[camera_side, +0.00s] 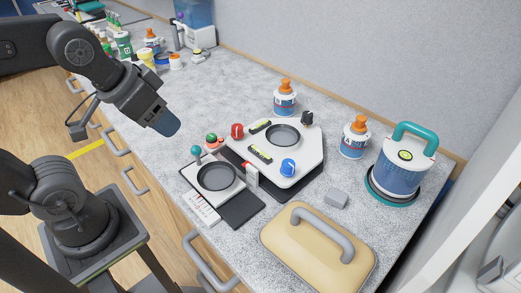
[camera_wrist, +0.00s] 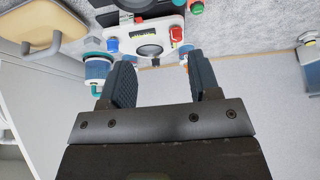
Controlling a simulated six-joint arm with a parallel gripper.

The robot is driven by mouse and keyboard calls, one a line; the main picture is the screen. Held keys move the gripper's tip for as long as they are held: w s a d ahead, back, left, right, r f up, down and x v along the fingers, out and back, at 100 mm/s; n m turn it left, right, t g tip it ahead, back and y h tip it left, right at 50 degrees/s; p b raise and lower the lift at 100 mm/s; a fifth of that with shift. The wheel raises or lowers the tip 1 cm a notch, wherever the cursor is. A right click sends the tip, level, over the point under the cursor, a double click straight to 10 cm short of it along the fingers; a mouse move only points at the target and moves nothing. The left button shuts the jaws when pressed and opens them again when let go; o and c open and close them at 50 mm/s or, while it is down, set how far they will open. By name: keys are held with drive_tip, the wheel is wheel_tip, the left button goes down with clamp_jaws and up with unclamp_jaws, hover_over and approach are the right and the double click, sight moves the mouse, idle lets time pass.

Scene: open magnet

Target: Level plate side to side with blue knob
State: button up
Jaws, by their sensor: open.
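The white plate (camera_side: 300,172) sits on a dark base on the grey counter, with a round dark dish (camera_side: 283,135) in it. The blue knob (camera_side: 288,166) is at its front right corner, the red knob (camera_side: 237,130) at its left and a black knob (camera_side: 307,118) at its back. Two yellow-green level vials (camera_side: 260,154) (camera_side: 260,126) lie on top; their bubbles are too small to read. My gripper (camera_side: 166,124) is open and empty, up and left of the plate, apart from it. The wrist view shows its open fingers (camera_wrist: 160,62) and the blue knob (camera_wrist: 113,44) beyond them.
A smaller stand with a dark dish (camera_side: 216,176) is in front of the plate. Orange-capped bottles (camera_side: 285,98) (camera_side: 354,137), a teal-handled canister (camera_side: 402,165), a grey block (camera_side: 336,198) and a tan board with a handle (camera_side: 292,250) stand around it.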

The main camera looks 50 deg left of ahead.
idle(0.3)
drive_tip(key=w+d+r+g, duration=0.3)
drive_tip(key=w+d+r, duration=0.15)
drive_tip(key=w, duration=0.45)
drive_tip(key=m+g, duration=0.1)
drive_tip(key=g, duration=0.2)
hover_over(288, 163)
wheel_tip(288, 163, down, 5)
wheel_tip(288, 163, down, 14)
drive_tip(key=shift+r, duration=0.25)
drive_tip(key=c, duration=0.9)
